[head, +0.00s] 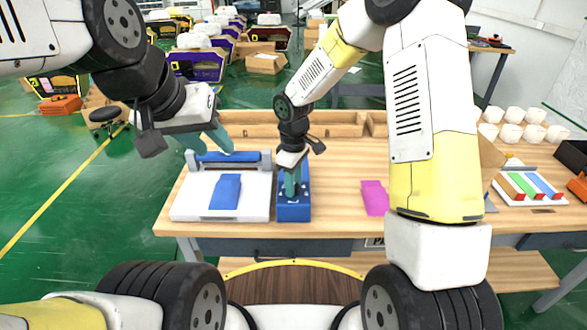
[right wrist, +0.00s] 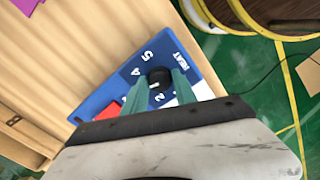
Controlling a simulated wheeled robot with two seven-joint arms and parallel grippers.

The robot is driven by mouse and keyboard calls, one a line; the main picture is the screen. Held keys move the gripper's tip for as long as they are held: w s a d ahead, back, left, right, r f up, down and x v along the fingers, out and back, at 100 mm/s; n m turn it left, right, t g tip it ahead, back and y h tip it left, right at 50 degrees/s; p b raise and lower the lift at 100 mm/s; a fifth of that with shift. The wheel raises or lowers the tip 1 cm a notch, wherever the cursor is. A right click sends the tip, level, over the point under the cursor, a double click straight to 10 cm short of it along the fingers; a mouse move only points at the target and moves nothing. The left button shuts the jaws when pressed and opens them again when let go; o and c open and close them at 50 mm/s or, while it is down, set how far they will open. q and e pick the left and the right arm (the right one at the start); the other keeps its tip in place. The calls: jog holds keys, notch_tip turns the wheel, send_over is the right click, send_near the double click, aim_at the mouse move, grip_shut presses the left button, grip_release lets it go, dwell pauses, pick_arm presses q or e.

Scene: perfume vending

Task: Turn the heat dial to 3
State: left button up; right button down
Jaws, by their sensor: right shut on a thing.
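The blue control box (head: 294,211) stands on the table, right of the white heat press. In the right wrist view its blue panel (right wrist: 172,45) shows the word HEAT, the numbers 5, 4 and 2, and a red part (right wrist: 108,111). The black heat dial (right wrist: 158,78) sits between my right gripper's green fingertips (right wrist: 157,84). In the head view my right gripper (head: 292,186) reaches straight down onto the box and hides the dial. It is shut on the dial. The dial's exact setting is hard to read. My left gripper (head: 208,142) hangs above the press with its green fingers apart.
The white press (head: 187,196) with a blue handle bar (head: 228,158) and a blue cloth piece (head: 226,192) is left of the box. A magenta piece (head: 375,198) lies to the right. A tray with coloured strips (head: 530,187) and white cups (head: 511,132) stand at far right.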

jog(key=shift+n, duration=1.4)
jog(key=c, duration=1)
grip_release()
jog(key=shift+r, duration=0.1)
notch_tip(320, 180, up, 8)
jog(key=shift+f, duration=0.15)
